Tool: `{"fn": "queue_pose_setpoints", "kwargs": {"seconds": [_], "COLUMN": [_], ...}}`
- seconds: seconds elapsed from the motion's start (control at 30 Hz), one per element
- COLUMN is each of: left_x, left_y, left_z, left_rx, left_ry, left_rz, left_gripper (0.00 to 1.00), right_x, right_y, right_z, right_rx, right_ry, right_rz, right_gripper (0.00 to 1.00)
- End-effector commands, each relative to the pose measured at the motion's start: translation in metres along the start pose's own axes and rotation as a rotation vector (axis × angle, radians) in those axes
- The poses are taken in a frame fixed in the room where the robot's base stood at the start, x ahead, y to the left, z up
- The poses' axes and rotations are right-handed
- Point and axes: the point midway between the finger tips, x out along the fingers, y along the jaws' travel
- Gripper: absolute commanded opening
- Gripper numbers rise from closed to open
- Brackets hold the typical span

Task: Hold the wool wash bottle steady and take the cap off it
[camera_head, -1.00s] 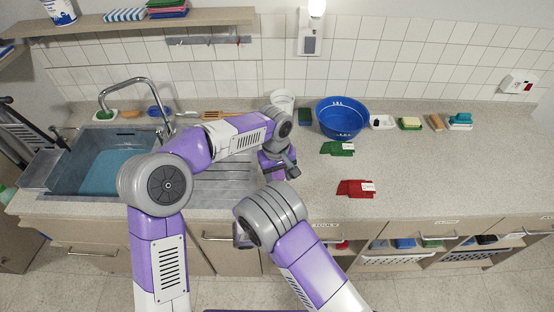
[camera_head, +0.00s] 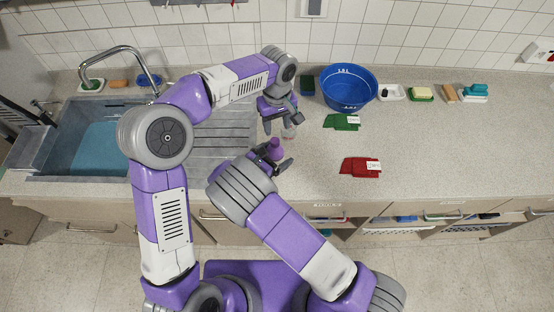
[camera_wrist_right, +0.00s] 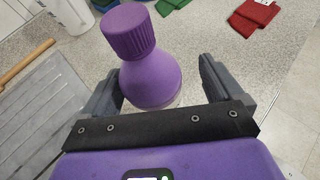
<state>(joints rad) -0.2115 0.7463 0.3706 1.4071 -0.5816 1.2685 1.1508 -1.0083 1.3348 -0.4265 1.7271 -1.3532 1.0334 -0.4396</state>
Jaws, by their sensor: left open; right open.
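The wool wash bottle (camera_wrist_right: 152,80) is purple, with a ridged purple cap (camera_wrist_right: 128,30) on it. It also shows small in the head view (camera_head: 275,148), at the counter's front, right of the drainer. My right gripper (camera_head: 273,160) is open, and in the right wrist view its fingers (camera_wrist_right: 160,85) are on either side of the bottle body. I cannot tell whether they touch it. The bottle's lower part is partly hidden by my gripper. My left gripper (camera_head: 284,118) is open and empty, behind and above the bottle, apart from the cap.
A green cloth (camera_head: 341,122) and a red cloth (camera_head: 360,167) lie to the right. A blue basin (camera_head: 347,90) stands behind them, with soap dishes and brushes further right. The sink (camera_head: 70,135) is at left. The counter's right half is mostly clear.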

Motion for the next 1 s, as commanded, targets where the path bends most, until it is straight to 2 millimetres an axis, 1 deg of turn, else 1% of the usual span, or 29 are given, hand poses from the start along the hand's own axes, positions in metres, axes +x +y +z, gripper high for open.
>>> {"fn": "queue_pose_setpoints", "kwargs": {"seconds": [0.1,0.33,0.37,0.9,0.97,1.0], "left_x": [0.0001,0.0001,0.0001,0.0001,0.0001,0.0001], "left_y": [-0.0001,0.0000,0.0000,0.0000,0.0000,0.0000], "left_z": [0.0000,0.0000,0.0000,0.0000,0.0000,0.0000], "left_rx": [0.000,0.000,0.000,0.000,0.006,0.017], "left_ry": [0.000,0.000,0.000,0.000,0.000,0.000], "left_rz": [0.000,0.000,0.000,0.000,0.000,0.000], "left_gripper": [0.51,0.51,0.51,0.51,0.51,0.51], "right_x": [0.0055,0.0059,0.0059,0.0057,0.0057,0.0057], "right_y": [-0.0006,-0.0005,-0.0005,-0.0009,-0.0009,-0.0009], "right_z": [-0.0002,-0.0003,-0.0003,-0.0008,-0.0008,-0.0009], "right_rx": [0.000,0.000,0.000,-0.001,-0.001,-0.001], "right_ry": [0.000,0.001,0.001,0.002,0.002,0.002], "right_rz": [-0.002,-0.001,-0.001,-0.002,-0.002,-0.002], "right_gripper": [0.93,0.93,0.90,0.07,0.00,0.00]}}
